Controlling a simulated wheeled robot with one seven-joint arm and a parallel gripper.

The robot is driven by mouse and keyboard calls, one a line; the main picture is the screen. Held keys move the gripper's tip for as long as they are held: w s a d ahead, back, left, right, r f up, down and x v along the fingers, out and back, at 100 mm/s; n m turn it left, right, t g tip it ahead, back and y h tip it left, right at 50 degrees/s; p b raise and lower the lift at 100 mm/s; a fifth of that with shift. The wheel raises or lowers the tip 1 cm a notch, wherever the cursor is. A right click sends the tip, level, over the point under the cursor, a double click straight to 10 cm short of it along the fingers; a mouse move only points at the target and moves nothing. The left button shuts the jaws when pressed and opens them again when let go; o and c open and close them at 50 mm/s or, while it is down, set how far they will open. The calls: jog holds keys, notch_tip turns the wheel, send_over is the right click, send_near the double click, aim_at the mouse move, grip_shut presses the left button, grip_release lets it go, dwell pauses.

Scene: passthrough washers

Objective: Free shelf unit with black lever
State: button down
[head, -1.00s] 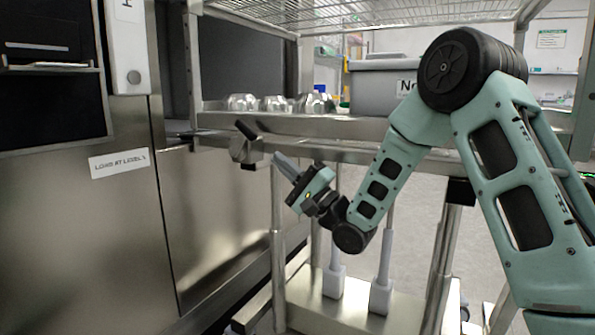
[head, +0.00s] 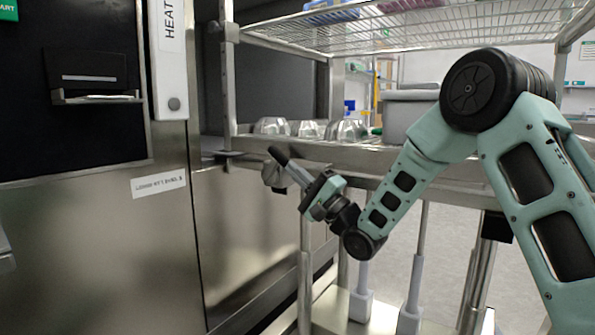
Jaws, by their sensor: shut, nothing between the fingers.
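The shelf unit (head: 310,150) is a metal frame with a lower shelf and a wire top shelf, standing beside the steel machine. Its black lever (head: 274,153) sits on a metal block (head: 275,178) at the near left corner of the lower shelf. My gripper (head: 288,165) is shut and empty. Its fingers point up and left and overlap the lever and block in the picture. I cannot tell whether they touch the lever. The fingers partly hide the block and the lower part of the lever.
The steel machine (head: 245,260) fills the left, with a label (head: 159,184) on its front. Metal bowls (head: 272,126) and a grey bin (head: 405,115) stand on the lower shelf. Upright posts (head: 415,270) stand below it. Grey floor (head: 455,215) shows behind.

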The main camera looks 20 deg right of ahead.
notch_tip(320, 180, up, 2)
jog(key=g+p, duration=0.1)
jog(key=p, duration=0.2)
jog(key=shift+w+a+h, duration=0.15)
jog(key=shift+h, duration=0.15)
jog(key=shift+w+a+r+p, duration=0.1)
jog(key=shift+w+r+p, duration=0.1)
jog(key=shift+p, duration=0.35)
